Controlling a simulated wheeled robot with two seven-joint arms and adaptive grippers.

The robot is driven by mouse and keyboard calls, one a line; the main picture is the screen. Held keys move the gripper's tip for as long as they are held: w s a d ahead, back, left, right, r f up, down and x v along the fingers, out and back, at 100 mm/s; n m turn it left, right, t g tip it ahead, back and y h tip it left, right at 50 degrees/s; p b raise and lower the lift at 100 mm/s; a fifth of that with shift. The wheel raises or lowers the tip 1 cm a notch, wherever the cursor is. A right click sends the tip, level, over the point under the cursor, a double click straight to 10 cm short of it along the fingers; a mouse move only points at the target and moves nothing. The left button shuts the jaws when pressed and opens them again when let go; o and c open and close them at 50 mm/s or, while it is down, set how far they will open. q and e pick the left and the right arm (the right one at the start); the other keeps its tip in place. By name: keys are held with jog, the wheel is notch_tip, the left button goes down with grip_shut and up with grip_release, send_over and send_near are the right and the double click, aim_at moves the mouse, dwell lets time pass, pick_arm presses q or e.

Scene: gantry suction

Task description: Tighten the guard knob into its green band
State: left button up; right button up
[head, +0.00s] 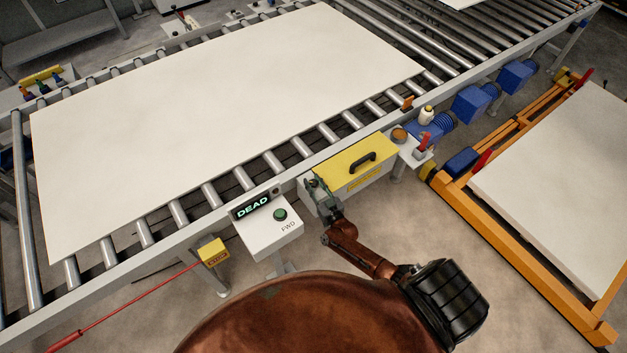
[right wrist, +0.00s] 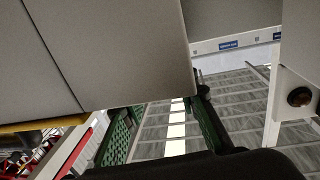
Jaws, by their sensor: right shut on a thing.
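The guard is a box with a yellow lid (head: 345,172) and a black handle (head: 362,162), beside the conveyor in the head view. My right gripper (head: 317,188) is at the left end of this box, shut on the guard knob. The gripper covers the knob, so its angle and the green band cannot be made out. In the right wrist view the green fingers (right wrist: 160,128) stand at either side of a gap, below a large grey panel (right wrist: 130,50). The knob is not clear there either. My left gripper is not in view.
A white sheet (head: 210,110) lies on the rollers. A small shelf (head: 413,152) with a bottle is right of the guard. An orange frame (head: 520,270) is farther right.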

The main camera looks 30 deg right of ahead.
jog(key=shift+r, duration=0.15)
jog(key=o, duration=1.2)
jog(key=s, duration=1.2)
jog(key=shift+a, duration=0.4)
